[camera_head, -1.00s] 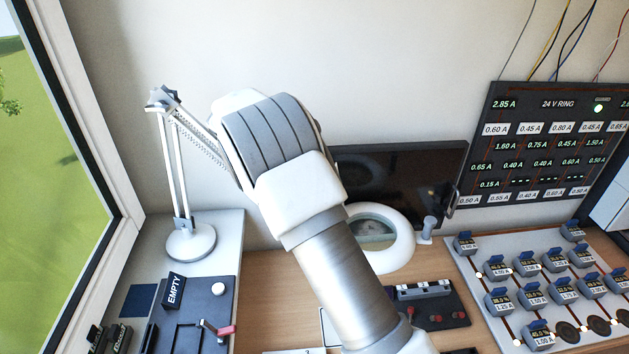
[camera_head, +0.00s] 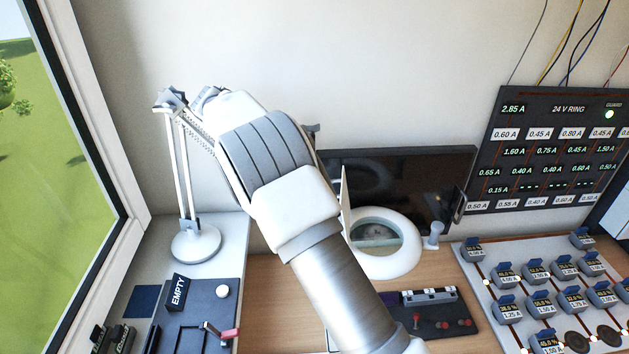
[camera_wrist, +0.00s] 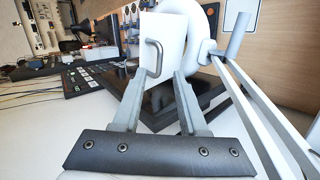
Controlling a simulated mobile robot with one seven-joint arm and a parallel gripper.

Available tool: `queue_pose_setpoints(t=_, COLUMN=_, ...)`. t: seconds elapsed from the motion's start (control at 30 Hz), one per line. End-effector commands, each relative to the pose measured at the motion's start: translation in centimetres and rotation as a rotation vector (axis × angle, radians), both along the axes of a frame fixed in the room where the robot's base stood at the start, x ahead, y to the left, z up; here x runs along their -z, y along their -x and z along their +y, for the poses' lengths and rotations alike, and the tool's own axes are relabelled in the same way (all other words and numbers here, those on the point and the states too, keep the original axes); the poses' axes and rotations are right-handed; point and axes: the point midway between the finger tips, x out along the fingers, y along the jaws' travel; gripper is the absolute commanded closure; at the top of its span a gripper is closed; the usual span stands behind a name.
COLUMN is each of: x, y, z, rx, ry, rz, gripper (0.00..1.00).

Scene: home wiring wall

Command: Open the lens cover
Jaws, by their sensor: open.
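The lens cover (camera_head: 345,203) is a thin white panel standing roughly upright at the ring's left side, seen nearly edge-on and partly behind my arm. In the wrist view the cover (camera_wrist: 172,35) is a white plate with a grey bar handle (camera_wrist: 155,58), and the ring (camera_wrist: 207,50) is behind it. My gripper (camera_wrist: 165,76) is open, its fingertips close to the handle and plate; contact cannot be told. The head view mostly hides the gripper behind my arm.
A desk lamp (camera_head: 194,243) stands left on a white surface. A dark screen (camera_head: 420,170) is behind the ring. A dark panel with red knobs (camera_head: 440,320) and a board of small modules (camera_head: 540,290) lie to the right.

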Motion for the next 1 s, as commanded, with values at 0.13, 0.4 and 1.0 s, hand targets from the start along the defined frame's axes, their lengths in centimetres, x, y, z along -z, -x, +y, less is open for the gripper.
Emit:
queue_pose_setpoints(t=0.13, x=-0.7, y=-0.2, z=1.0, rx=-0.001, ry=0.001, rz=0.001, gripper=0.58)
queue_pose_setpoints(t=0.4, x=-1.2, y=-0.2, z=1.5, rx=0.001, ry=0.001, rz=0.002, gripper=0.58)
queue_pose_setpoints(t=1.0, x=-4.6, y=1.5, z=-2.9, rx=-0.014, ry=-0.174, rz=0.007, gripper=0.58)
